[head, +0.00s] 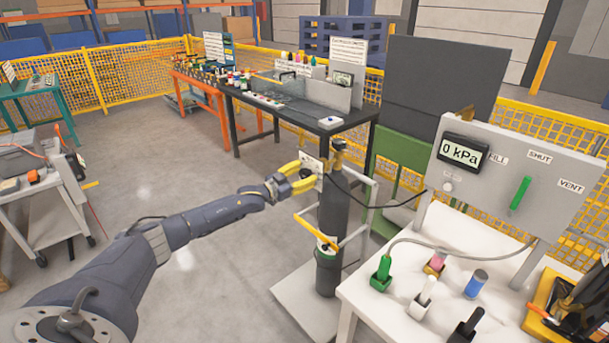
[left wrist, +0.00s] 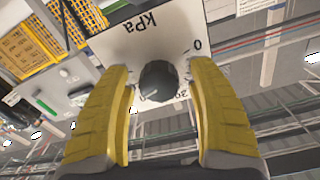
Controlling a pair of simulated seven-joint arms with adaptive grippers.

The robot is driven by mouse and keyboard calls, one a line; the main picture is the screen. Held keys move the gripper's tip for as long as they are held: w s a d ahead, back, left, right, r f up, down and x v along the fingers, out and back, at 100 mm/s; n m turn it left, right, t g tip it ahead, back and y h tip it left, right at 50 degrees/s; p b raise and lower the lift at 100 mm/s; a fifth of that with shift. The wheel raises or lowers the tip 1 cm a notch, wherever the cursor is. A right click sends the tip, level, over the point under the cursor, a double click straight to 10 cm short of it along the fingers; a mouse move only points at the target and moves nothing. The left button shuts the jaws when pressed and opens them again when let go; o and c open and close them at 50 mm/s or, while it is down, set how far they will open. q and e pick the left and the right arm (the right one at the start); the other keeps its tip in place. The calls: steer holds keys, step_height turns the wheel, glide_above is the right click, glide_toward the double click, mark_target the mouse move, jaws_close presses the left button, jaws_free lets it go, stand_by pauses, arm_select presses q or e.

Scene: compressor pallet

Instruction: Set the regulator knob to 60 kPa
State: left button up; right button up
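The regulator knob (left wrist: 158,80) is dark and round, on a pale dial plate (left wrist: 150,35) marked kPa, with 0 and 30 legible at the edge. In the left wrist view it sits between the two yellow fingers of my left gripper (left wrist: 158,72), with a gap on each side. In the head view my left gripper (head: 300,178) is at the regulator plate (head: 312,163), on top of a dark gas cylinder (head: 332,215). I cannot read the knob's pointer clearly. The display (head: 463,151) reads 0 kPa. My right gripper is not in view.
A grey panel (head: 545,175) carries a green handle (head: 520,192) and FILL, SHUT and VENT labels. A white table (head: 385,310) in front holds several coloured fittings. A hose runs from the cylinder to the panel.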

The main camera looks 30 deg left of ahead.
arm_select(q)
steer(key=shift+s+f, duration=0.1)
steer(key=shift+s, duration=0.05)
steer(key=shift+s+a, duration=0.25)
steer(key=shift+s, duration=0.3)
steer(key=v, duration=1)
steer(key=shift+s, duration=0.25)
steer(key=shift+a, duration=0.1)
